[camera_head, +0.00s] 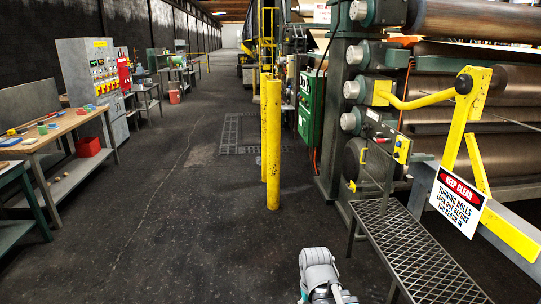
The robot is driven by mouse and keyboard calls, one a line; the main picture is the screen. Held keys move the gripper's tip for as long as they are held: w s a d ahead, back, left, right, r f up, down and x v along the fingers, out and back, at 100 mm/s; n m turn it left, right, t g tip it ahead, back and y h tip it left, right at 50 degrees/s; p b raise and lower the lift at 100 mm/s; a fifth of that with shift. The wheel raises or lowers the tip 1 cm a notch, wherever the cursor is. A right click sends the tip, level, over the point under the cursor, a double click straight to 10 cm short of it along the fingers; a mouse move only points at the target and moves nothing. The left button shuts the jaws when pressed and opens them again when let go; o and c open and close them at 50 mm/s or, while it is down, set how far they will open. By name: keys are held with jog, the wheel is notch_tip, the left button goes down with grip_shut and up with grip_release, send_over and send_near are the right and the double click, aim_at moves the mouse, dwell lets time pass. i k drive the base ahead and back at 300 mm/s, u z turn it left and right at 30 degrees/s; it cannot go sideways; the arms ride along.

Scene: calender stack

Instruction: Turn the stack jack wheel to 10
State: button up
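The calender stack (340,100) stands at the right, with large brown rolls (470,85) and grey round roll ends on its green-grey frame. I cannot make out a wheel with a readable scale. A dark round disc (355,158) sits low on the frame, partly behind a small box with a yellow part (402,150); I cannot tell whether it is the jack wheel. A grey-white section of my arm (320,272) shows at the bottom edge, right of the middle. My gripper's fingers are not visible.
Yellow posts (273,150) stand mid-floor before the stack. A metal grating step (415,250) and yellow guard arm with a "Keep clear" sign (458,202) block the right. Workbenches (60,130) and a control cabinet (88,75) line the left. The aisle floor between is clear.

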aim_at(364, 127)
jog(key=z, duration=0.05)
jog(key=i, duration=2.25)
jog(key=z, duration=0.4)
jog(key=i, duration=0.8)
jog(key=z, duration=0.45)
jog(key=i, duration=0.9)
jog(key=z, duration=0.3)
